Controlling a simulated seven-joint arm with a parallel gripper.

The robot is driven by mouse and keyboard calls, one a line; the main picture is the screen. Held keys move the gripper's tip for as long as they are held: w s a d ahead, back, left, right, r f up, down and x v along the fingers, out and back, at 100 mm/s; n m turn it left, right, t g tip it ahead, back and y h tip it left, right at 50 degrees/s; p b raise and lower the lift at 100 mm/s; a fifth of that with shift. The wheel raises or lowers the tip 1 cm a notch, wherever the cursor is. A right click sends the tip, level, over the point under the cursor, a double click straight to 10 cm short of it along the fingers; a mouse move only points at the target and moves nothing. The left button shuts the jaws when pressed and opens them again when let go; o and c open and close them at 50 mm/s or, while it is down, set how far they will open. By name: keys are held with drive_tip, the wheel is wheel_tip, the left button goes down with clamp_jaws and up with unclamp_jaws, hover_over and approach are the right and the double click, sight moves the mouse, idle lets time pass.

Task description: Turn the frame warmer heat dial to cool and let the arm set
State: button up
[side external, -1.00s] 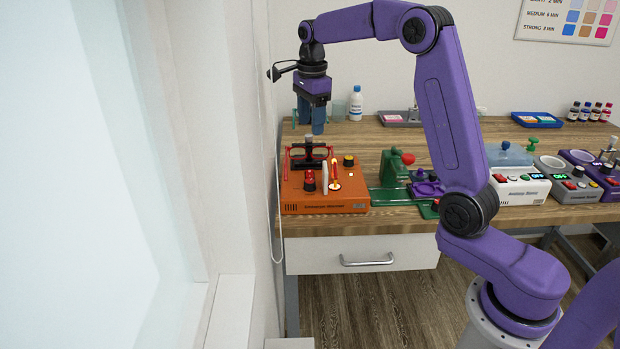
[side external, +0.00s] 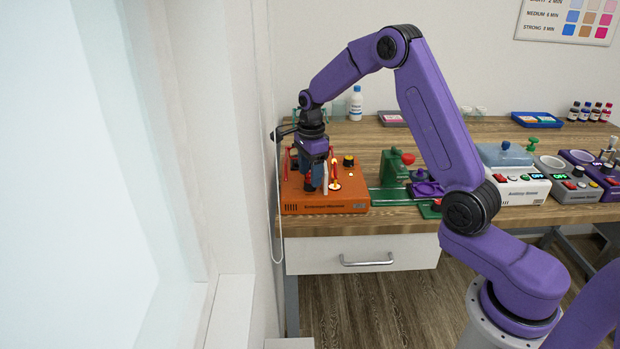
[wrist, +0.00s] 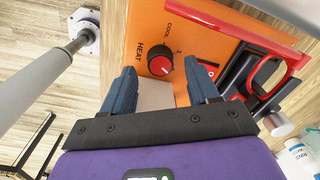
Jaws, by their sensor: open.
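The frame warmer (side external: 345,208) is an orange box at the left end of the bench. Its heat dial (wrist: 160,66), a red knob on a black base, shows in the wrist view beside the printed words HEAT and COOL. I cannot tell exactly where its pointer is set. My gripper (wrist: 160,68) is open, with one blue fingertip on each side of the dial. I cannot tell whether either touches it. In the side view my gripper (side external: 314,182) is low over the warmer's front and largely hides the dial. A red eyeglass frame (wrist: 293,68) sits in a black holder on the warmer.
A black-and-yellow knob (side external: 348,161) is on the warmer's right. A green fixture (side external: 394,168) stands to the right of the warmer. A white bottle (side external: 356,104) stands behind. The wall is close on the left. A pale rod (wrist: 35,85) crosses the wrist view's left side.

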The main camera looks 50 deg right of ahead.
drive_tip(key=shift+f, duration=1.15)
drive_tip(key=c, duration=1.1)
drive_tip(key=shift+o, duration=0.2)
